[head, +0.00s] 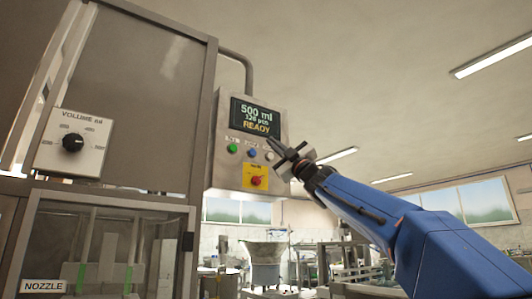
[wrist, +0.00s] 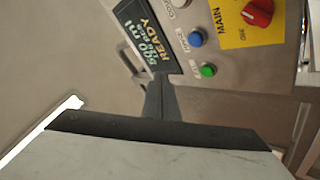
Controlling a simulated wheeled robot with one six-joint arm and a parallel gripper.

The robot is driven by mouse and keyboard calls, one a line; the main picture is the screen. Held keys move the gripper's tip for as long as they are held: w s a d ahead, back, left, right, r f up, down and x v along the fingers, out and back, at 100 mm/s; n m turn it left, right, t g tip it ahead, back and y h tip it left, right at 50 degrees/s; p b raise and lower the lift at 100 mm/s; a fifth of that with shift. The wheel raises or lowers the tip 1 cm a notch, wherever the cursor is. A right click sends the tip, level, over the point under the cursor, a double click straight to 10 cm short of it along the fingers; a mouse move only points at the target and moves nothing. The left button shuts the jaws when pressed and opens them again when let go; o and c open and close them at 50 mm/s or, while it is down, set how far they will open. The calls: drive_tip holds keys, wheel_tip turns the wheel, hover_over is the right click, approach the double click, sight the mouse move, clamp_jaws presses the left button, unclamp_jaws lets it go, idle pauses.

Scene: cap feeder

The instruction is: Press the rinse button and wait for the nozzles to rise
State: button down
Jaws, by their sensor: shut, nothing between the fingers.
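The control panel (head: 212,165) has a row of green, blue and white buttons under its screen. The blue button (head: 252,153) sits in the middle; in the wrist view its label beside the blue button (wrist: 196,39) seems to read RINSE. My gripper (head: 271,142) is shut and empty, in front of the panel's right side in the head view. In the wrist view the shut fingertips (wrist: 160,77) overlap the screen's edge, off the blue button. I cannot tell the gap to the panel. Nozzles are not clearly distinguishable behind the clear lower window (head: 140,235).
The screen (head: 256,116) reads 500 ml and READY. A red main switch (head: 256,181) on a yellow plate is below the buttons. A black volume dial (head: 73,142) is on the machine at left. A NOZZLE label (head: 43,286) is at lower left. Open air lies right of the panel.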

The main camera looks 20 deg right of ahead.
sight(252, 153)
drive_tip(key=shift+d, duration=0.1)
idle(0.3)
drive_tip(key=shift+w+a, duration=0.45)
drive_tip(key=shift+w, duration=0.95)
drive_tip(key=shift+w+a, duration=0.5)
drive_tip(key=shift+w, duration=0.85)
drive_tip(key=shift+w+a, duration=0.45)
drive_tip(key=shift+w, duration=0.95)
drive_tip(key=shift+w, duration=0.1)
drive_tip(key=shift+w+a, duration=0.15)
drive_tip(key=shift+w, duration=0.15)
drive_tip(key=shift+w+a, duration=0.1)
drive_tip(key=shift+w, duration=0.35)
drive_tip(key=shift+s, duration=0.2)
drive_tip(key=shift+s+d, duration=0.25)
drive_tip(key=shift+s, duration=0.4)
